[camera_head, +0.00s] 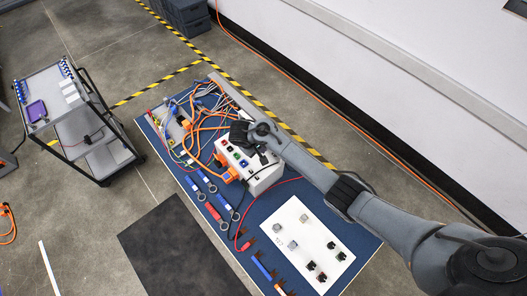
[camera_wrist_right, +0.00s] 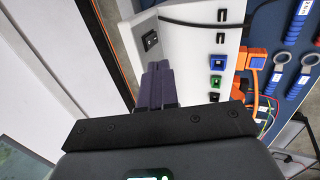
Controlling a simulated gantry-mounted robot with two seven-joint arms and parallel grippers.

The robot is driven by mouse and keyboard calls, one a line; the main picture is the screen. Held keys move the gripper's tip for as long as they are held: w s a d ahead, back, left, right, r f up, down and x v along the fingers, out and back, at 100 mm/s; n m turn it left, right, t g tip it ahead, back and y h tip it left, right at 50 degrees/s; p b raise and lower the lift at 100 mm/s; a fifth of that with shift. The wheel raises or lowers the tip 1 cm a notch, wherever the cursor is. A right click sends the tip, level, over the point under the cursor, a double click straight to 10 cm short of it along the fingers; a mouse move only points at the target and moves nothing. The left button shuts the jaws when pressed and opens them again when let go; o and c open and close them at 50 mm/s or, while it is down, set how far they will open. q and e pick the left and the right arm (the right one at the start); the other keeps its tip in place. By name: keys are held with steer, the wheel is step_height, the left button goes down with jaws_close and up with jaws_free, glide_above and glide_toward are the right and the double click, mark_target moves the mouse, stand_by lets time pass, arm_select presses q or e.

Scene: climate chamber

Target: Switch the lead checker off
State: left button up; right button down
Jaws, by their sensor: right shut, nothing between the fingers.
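The lead checker is a white box (camera_head: 262,178) on the blue mat, with a row of coloured sockets on one face. In the right wrist view the box (camera_wrist_right: 188,62) fills the upper middle, and a black rocker switch (camera_wrist_right: 151,41) shows on its left end face. Which way the rocker is tipped is too small to tell. My right gripper (camera_wrist_right: 158,68) is shut and empty, its dark fingertips just below the switch in the picture. Whether they touch the box I cannot tell. In the head view my right arm hides part of the box. My left gripper is not in view.
An orange plug (camera_wrist_right: 251,62) and loose leads stand at the socket face. Tangled cables (camera_head: 203,108) lie beyond the box. Blue-handled tools (camera_head: 207,181) and a white board (camera_head: 306,245) with small parts lie nearer. A wall runs along the right.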

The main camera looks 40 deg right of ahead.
steer(key=shift+d+v, duration=0.2)
steer(key=shift+v, duration=0.65)
steer(key=shift+d+v, duration=0.15)
steer(key=shift+v, duration=0.75)
steer(key=shift+r, duration=0.15)
steer(key=s+a+f+g, duration=0.2)
steer(key=s+f+g, duration=0.1)
steer(key=s+f, duration=1.15)
steer(key=s+a+f+y, duration=0.2)
steer(key=s+a, duration=0.1)
steer(key=s, duration=1.1)
steer(key=s+a+r+y, duration=0.1)
steer(key=s+a+r, duration=0.1)
steer(key=s+r, duration=0.3)
steer(key=w+r+t+y, duration=0.2)
steer(key=r+t, duration=0.4)
steer(key=r, duration=0.9)
steer(key=shift+w+d+r, duration=0.25)
steer(key=shift+w, duration=0.35)
